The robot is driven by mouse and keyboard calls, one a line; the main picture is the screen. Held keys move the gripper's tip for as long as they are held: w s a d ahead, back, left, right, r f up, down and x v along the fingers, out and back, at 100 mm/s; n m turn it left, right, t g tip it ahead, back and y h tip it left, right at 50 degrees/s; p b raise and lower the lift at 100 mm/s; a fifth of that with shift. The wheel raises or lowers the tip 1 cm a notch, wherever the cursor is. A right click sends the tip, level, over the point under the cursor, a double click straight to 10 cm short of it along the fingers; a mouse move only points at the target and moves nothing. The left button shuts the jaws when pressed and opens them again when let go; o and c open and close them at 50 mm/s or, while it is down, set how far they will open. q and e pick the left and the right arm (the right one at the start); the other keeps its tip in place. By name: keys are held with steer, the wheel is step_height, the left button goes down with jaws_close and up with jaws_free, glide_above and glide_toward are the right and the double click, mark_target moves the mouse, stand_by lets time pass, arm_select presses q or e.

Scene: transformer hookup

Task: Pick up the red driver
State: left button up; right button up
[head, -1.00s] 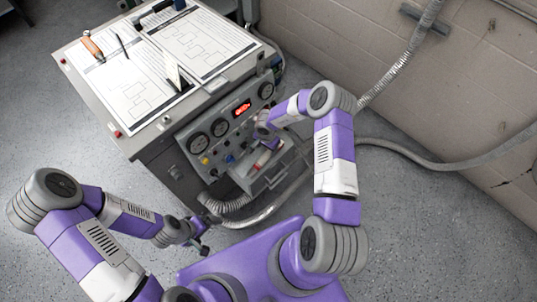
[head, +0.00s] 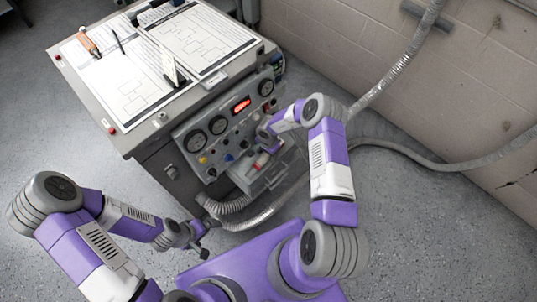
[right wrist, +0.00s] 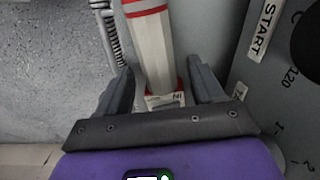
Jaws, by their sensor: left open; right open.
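A white, red-banded tool (head: 262,161), which I take to be the red driver, lies on the small open shelf at the front of the grey test cart. In the right wrist view the tool (right wrist: 153,45) runs lengthwise away from me, its near end between the fingers. My right gripper (head: 267,140) is over it; in the right wrist view its fingers (right wrist: 163,92) are open on either side, with a gap to the right finger. Whether the left finger touches is unclear. My left gripper (head: 202,248) is open and empty, low in front of the cart.
The cart's front panel (head: 225,128) with gauges and a red display stands close to my right gripper. Printed sheets (head: 207,41) and an orange-handled tool (head: 88,42) lie on the cart top. A grey hose (head: 230,206) curls below the shelf. A block wall stands at right.

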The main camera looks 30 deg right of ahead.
steer(key=shift+r, duration=0.1)
steer(key=shift+c, duration=0.2)
steer(key=c, duration=1.2)
jaws_close()
steer(key=shift+s+r+p, duration=0.1)
steer(key=shift+r+p, duration=0.35)
step_height(320, 180, up, 7)
steer(key=p, duration=0.3)
steer(key=shift+d, duration=0.1)
steer(key=s+d, duration=0.3)
steer(key=s, duration=0.6)
steer(key=s+d, duration=0.3)
steer(key=s, duration=0.6)
steer(key=shift+s+d+f+p, duration=0.2)
steer(key=shift+s+f+p, duration=0.15)
steer(key=shift+f, duration=0.1)
